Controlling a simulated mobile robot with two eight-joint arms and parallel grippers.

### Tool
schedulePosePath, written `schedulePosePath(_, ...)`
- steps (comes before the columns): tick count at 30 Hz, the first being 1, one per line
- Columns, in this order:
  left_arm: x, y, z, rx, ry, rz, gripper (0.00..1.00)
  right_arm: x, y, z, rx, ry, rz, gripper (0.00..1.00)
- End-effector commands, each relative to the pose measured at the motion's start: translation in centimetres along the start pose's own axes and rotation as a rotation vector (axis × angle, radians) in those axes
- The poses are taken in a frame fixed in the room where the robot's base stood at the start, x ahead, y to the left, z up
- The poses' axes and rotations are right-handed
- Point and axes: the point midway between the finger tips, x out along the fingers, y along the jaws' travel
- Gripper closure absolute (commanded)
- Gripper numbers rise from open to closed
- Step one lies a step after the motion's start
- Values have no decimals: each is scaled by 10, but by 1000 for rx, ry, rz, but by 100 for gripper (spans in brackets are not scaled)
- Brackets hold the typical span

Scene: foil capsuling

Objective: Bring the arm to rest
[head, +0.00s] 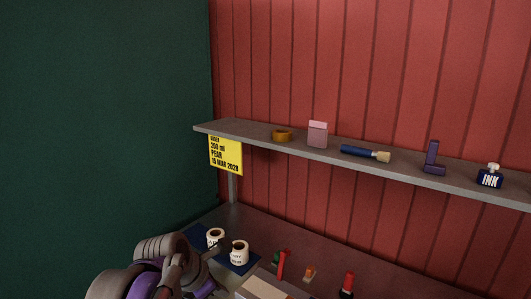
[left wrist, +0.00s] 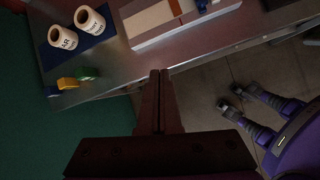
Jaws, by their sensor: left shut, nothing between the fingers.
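My left gripper (left wrist: 160,76) shows in the left wrist view with its two dark fingers together and nothing between them. The fingertips are over the bench's front edge and the floor, apart from the things on the bench. In the head view my left arm is folded low at the lower left, in front of the bench (head: 250,217). The gripper's fingertips are hard to make out there. My right gripper cannot be seen in either view.
Two white labelled pots (head: 239,252) stand on a blue mat (head: 246,268). A pale box (head: 265,288) and small red, green and orange items are to their right. A shelf (head: 230,130) above holds several items; a yellow card (head: 226,155) hangs from it.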

Motion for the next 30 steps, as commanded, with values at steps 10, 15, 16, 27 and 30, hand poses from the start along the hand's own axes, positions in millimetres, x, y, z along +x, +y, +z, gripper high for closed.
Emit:
schedulePosePath(10, 7, -54, -95, 929, 118, 35, 100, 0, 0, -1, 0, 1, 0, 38)
schedulePosePath(15, 17, -85, -149, 1441, 199, 8, 100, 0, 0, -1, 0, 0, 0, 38)
schedulePosePath(16, 19, -91, -158, 1530, 214, -1, 100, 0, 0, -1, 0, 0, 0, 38)
schedulePosePath(27, 36, -133, -230, 2227, 328, -116, 100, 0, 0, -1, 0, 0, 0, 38)
schedulePosePath(30, 37, -134, -234, 2265, 333, -125, 100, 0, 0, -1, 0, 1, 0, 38)
